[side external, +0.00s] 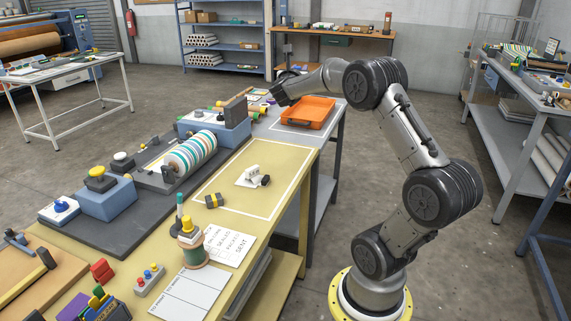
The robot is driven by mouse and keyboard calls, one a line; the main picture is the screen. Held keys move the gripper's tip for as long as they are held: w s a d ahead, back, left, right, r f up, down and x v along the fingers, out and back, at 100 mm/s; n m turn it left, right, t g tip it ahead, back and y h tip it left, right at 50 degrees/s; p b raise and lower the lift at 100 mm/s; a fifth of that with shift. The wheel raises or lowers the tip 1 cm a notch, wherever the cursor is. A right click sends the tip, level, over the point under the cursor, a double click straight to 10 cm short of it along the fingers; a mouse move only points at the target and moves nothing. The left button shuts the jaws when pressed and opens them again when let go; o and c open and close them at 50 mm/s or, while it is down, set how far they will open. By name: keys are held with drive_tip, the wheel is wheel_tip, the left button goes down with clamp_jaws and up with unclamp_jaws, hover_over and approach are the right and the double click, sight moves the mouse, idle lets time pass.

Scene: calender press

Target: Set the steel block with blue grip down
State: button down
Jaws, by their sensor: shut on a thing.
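My gripper (281,93) is at the far end of the long table, at the left edge of the orange tray (312,108). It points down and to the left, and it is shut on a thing. The fingertips are small and dark in this view. The steel block with blue grip cannot be made out clearly; what is between the fingers is mostly hidden by the gripper. I cannot tell whether it touches the surface below.
The yellow tabletop has a white-outlined area (283,190) holding a white part with a black wheel (253,177) and a small dark-and-yellow block (213,201). A press with a striped roller (192,153) stands left. A spool (190,250) and papers lie nearer.

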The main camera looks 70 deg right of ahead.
wheel_tip(320, 180, down, 20)
drive_tip(key=w+d+f, duration=0.2)
drive_tip(key=d+f, duration=0.1)
drive_tip(key=w+d+f, duration=0.3)
drive_tip(key=d+f, duration=0.1)
drive_tip(key=w+d+f, duration=0.3)
drive_tip(key=d, duration=0.1)
drive_tip(key=shift+d+f, duration=0.15)
drive_tip(key=shift+d, duration=0.05)
drive_tip(key=shift+f, duration=1.6)
drive_tip(key=shift+f, duration=0.15)
drive_tip(key=c, duration=0.7)
unclamp_jaws()
